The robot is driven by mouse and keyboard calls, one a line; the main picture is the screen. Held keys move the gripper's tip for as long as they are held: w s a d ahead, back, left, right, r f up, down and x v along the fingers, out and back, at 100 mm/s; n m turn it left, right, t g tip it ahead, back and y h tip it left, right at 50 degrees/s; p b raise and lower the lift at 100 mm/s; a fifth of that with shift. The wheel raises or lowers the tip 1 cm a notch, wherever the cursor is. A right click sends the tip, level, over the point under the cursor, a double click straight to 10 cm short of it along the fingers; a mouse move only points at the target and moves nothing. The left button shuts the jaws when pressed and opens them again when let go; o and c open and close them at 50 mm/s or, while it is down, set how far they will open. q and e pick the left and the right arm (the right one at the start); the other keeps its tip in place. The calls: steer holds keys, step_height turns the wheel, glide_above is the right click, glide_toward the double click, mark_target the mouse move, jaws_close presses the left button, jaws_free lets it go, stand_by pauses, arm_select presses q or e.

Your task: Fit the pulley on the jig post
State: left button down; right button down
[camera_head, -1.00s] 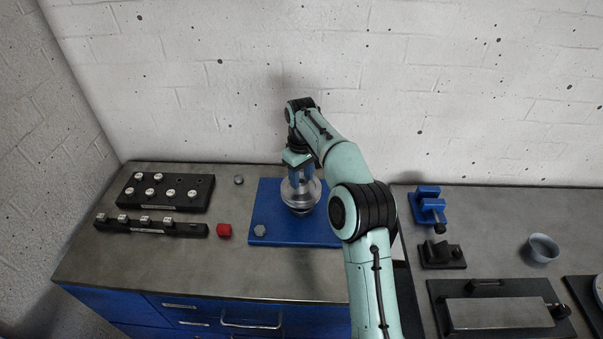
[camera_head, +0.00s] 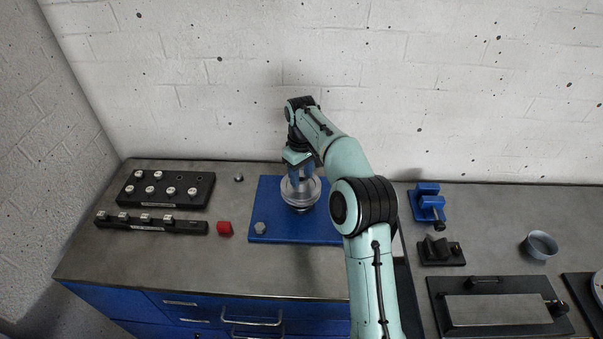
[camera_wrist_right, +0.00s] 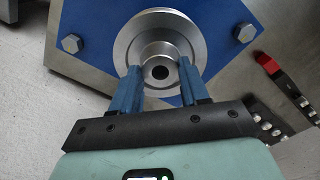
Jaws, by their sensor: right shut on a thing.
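The silver pulley (camera_head: 302,192) is over the blue jig plate (camera_head: 285,233), in the grip of my right gripper (camera_head: 301,178). In the right wrist view the pulley (camera_wrist_right: 190,30) is a wide metal disc with a raised hub and a dark central bore. The blue fingers of my right gripper (camera_wrist_right: 160,80) are shut on the hub from both sides. The post is hidden under the pulley, and I cannot tell whether the pulley is seated on it. My left gripper is not in view.
A bolt head (camera_head: 260,228) stands on the plate's front left corner. A red block (camera_head: 224,229) and black racks with silver pieces (camera_head: 165,191) lie to the left. A blue vise (camera_head: 428,203), a black block fixture (camera_head: 441,252) and a grey bowl (camera_head: 540,246) are at right.

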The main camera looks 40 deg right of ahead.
mark_target(301, 184)
stand_by(0.4)
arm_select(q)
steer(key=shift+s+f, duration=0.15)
arm_select(e)
steer(key=shift+f, duration=0.4)
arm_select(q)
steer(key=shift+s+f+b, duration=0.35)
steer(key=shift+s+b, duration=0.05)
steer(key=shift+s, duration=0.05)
arm_select(e)
steer(key=shift+f, duration=1.45)
steer(key=shift+c, duration=2.4)
jaws_free()
steer(key=shift+f, duration=0.15)
steer(key=shift+c, duration=0.8)
